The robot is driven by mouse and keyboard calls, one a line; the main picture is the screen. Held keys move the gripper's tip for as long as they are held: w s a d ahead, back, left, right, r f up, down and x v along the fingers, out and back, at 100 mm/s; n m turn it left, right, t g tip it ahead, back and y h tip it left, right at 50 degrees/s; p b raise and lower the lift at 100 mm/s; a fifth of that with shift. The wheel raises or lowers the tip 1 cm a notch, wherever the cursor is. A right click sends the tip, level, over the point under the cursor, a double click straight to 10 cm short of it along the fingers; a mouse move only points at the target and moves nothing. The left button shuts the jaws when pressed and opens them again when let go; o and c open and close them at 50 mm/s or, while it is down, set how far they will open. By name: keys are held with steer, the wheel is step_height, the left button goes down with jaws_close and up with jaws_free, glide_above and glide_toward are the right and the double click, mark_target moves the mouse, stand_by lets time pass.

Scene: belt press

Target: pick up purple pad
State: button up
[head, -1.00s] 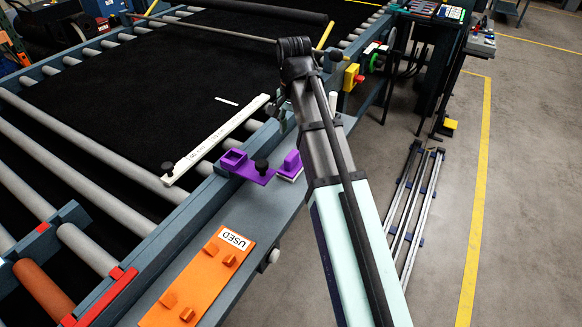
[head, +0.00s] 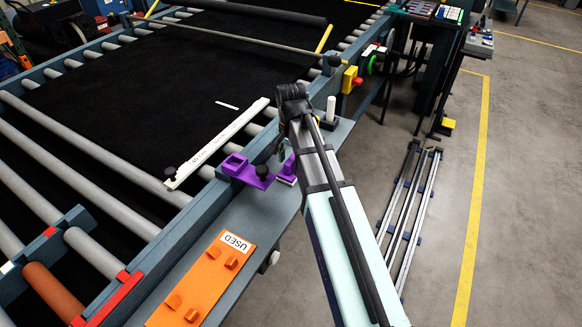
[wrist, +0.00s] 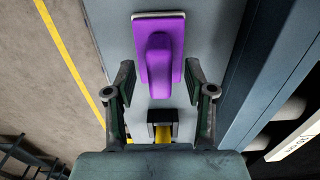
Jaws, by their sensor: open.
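The purple pad (wrist: 158,58) lies on the grey side shelf, with a raised purple grip along its middle and a pale layer at its far edge. In the head view the pad (head: 288,170) shows partly, beside a purple holder with a black knob (head: 248,172). My gripper (wrist: 160,90) is open and empty. In the wrist view its two fingers stand on either side of the near part of the pad's grip, with gaps visible. In the head view my arm's end hides most of the fingers.
An orange tray marked USED (head: 205,280) lies on the shelf nearer the front. A white cylinder (head: 331,109) stands behind my gripper. A dark block with yellow (wrist: 162,128) sits near the fingers.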

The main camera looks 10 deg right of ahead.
mark_target(291, 159)
steer(key=shift+f, duration=0.65)
jaws_close()
steer(key=shift+r, duration=0.15)
steer(key=shift+r, duration=0.8)
step_height(291, 159, up, 18)
steer(key=p, duration=0.1)
steer(key=shift+r, duration=0.1)
